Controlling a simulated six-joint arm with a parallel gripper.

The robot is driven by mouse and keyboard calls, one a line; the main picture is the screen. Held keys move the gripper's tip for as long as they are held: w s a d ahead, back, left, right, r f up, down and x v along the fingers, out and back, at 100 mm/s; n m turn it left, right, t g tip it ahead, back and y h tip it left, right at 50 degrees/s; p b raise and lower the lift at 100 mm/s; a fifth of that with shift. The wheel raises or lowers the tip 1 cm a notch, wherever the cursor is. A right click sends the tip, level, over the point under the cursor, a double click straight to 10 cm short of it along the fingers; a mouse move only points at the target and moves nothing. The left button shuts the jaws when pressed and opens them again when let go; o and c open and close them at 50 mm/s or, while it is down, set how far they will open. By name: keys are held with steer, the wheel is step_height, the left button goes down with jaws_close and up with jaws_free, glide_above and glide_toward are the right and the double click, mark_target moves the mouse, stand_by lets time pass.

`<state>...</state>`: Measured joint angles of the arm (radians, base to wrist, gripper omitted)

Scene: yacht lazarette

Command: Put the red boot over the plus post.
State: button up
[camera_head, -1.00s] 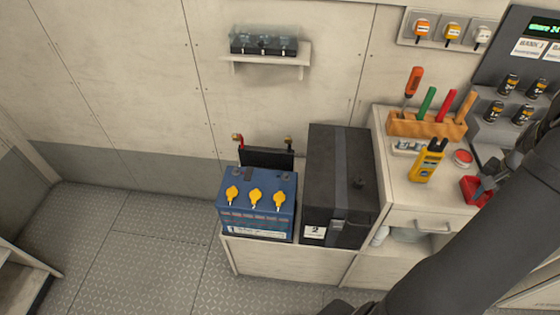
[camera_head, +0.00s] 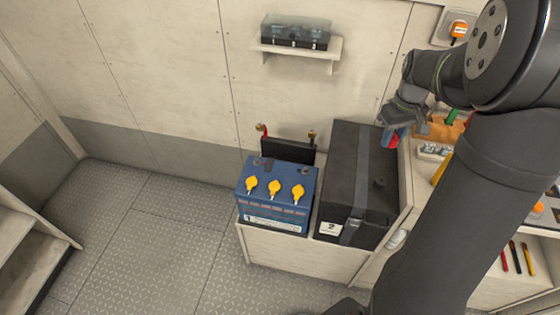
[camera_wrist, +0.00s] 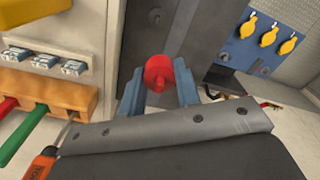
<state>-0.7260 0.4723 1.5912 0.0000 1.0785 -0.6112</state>
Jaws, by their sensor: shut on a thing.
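My gripper (camera_head: 390,138) is shut on the red boot (camera_head: 393,141), held up beside the right edge of the black battery box. In the wrist view the red boot (camera_wrist: 158,72) sits between the two blue fingers of my gripper (camera_wrist: 160,88). The blue battery (camera_head: 277,197) stands left of the box, with three yellow caps on top. Two dark spots near its back edge look like posts, a left one (camera_head: 257,161) and a right one (camera_head: 305,171). I cannot tell which is plus. The blue battery (camera_wrist: 258,52) is upper right in the wrist view.
The black battery box (camera_head: 340,190) lies between my gripper and the blue battery. A red-ended cable (camera_head: 262,130) and a brass-ended one (camera_head: 311,136) stand behind the battery. A wall shelf (camera_head: 300,50) is above. The tool rack (camera_wrist: 50,92) stands left in the wrist view.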

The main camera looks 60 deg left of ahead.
steer(key=s+a+f+n, duration=0.3)
steer(key=a+n, duration=0.2)
steer(key=a, duration=0.1)
steer(key=s+a+f+n, duration=0.2)
steer(key=s+a+n, duration=0.2)
steer(key=a+n, duration=0.2)
steer(key=n, duration=1.1)
glide_above(256, 159)
step_height(256, 159, down, 12)
steer(key=shift+f, duration=2.15)
steer(key=shift+f, duration=0.65)
steer(key=o, duration=0.9)
steer(key=shift+o, duration=0.2)
